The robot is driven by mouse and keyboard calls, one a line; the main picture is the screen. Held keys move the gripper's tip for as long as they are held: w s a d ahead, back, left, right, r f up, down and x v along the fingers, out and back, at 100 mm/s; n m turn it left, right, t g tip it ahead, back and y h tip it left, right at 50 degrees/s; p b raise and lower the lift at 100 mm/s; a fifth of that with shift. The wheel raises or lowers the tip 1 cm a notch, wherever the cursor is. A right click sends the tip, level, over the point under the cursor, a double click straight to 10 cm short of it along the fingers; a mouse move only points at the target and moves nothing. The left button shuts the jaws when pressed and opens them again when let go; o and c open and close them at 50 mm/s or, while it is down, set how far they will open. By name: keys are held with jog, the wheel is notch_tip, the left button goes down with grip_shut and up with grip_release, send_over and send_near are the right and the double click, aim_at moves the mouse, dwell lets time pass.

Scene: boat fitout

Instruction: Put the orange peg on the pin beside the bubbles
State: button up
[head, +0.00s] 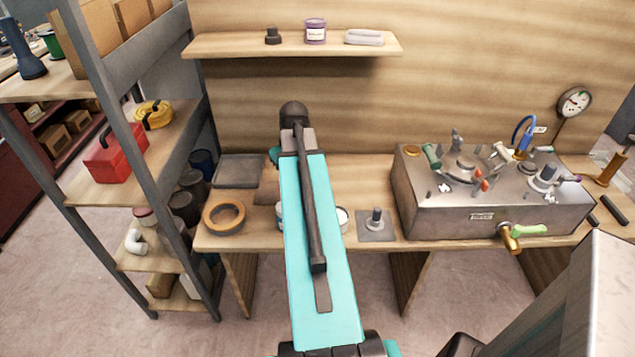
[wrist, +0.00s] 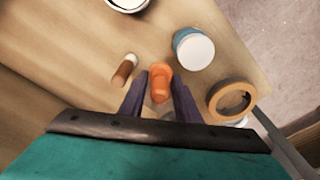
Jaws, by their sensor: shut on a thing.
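My gripper (wrist: 160,88) shows in the wrist view, its two dark purple fingers on either side of an orange peg (wrist: 161,82). It is shut on the peg, which stands out between the fingertips above the wooden bench. In the head view my teal arm hides the gripper and the peg. A grey metal box (head: 455,212) stands on the right of the bench, with several fittings and small white marks on its top. The marks are too small to read, so I cannot tell which pin is beside bubbles.
In the wrist view, a blue tub with a white lid (wrist: 194,49), a brown cylinder (wrist: 124,71) and a tan ring (wrist: 231,99) stand near the peg. In the head view, a grey plate with a post (head: 376,220) lies left of the box. A shelf (head: 230,45) hangs above.

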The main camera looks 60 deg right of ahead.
jog(key=w+a+r+n, duration=0.1)
jog(key=w+a+r, duration=0.1)
jog(key=w+a, duration=0.6)
jog(key=w+a+r+n, duration=0.1)
jog(key=w+a+r, duration=0.2)
jog(key=a, duration=0.9)
jog(key=w+a+r+n, duration=0.1)
jog(key=w+a+r, duration=0.1)
jog(key=w+a, duration=0.65)
jog(key=s+a+r+n, duration=0.1)
jog(key=s+a+r, duration=0.1)
jog(key=a, duration=1.3)
jog(key=shift+a+r, duration=0.2)
jog(key=shift+r, duration=0.1)
jog(key=shift+a, duration=0.1)
